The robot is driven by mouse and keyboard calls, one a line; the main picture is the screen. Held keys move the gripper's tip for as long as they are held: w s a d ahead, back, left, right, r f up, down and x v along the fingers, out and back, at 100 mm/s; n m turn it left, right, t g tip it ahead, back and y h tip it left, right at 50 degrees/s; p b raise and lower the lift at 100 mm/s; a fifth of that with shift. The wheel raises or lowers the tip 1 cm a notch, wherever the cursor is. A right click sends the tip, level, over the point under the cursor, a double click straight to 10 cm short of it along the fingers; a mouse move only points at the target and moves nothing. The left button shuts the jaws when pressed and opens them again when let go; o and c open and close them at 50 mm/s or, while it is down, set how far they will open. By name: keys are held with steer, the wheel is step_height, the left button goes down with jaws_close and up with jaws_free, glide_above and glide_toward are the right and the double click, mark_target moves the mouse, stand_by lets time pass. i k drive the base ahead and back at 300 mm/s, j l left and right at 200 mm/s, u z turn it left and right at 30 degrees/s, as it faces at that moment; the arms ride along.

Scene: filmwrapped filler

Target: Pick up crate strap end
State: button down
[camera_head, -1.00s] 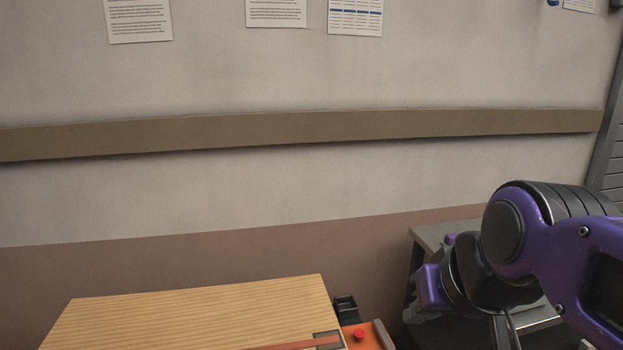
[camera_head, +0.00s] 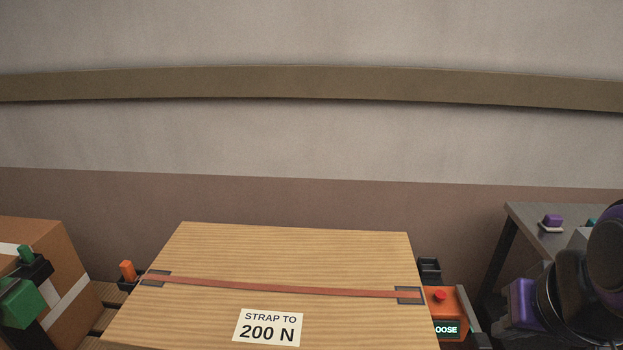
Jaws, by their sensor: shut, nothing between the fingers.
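A wooden crate (camera_head: 200,250) stands at the lower middle. An orange-red strap (camera_head: 290,289) runs flat across its top between dark corner plates at the left (camera_head: 155,278) and right (camera_head: 410,295). An orange tab (camera_head: 128,271) stands upright in a black holder just left of the crate; I cannot tell whether it is the strap end. My purple and black wrist shows at the lower right, right of the crate and apart from it. My gripper's fingers are below the frame.
An orange box (camera_head: 452,301) with a red button and a display reading "OOSE" sits against the crate's right side. A cardboard box (camera_head: 70,255) and green-handled tool (camera_head: 20,300) are at the left. A grey table (camera_head: 530,225) stands at the right.

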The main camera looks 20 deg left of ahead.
mark_target(127, 267)
steer(key=k+j+u, duration=0.1)
steer(key=u, duration=0.2)
steer(key=k+j+u, duration=0.1)
steer(key=j+u, duration=0.2)
steer(key=u, duration=1.2)
steer(key=j+z, duration=0.1)
steer(key=z, duration=0.25)
steer(key=i+j+z, duration=0.1)
steer(key=z, duration=0.3)
steer(key=j+z, duration=0.15)
steer(key=z, duration=0.2)
steer(key=i+j+z, duration=0.1)
steer(key=j+z, duration=0.45)
steer(key=j, duration=0.2)
steer(key=j+z, duration=0.3)
steer(key=j, duration=1.3)
steer(key=k+j+u, duration=0.15)
steer(key=u, duration=0.15)
steer(key=j, duration=0.1)
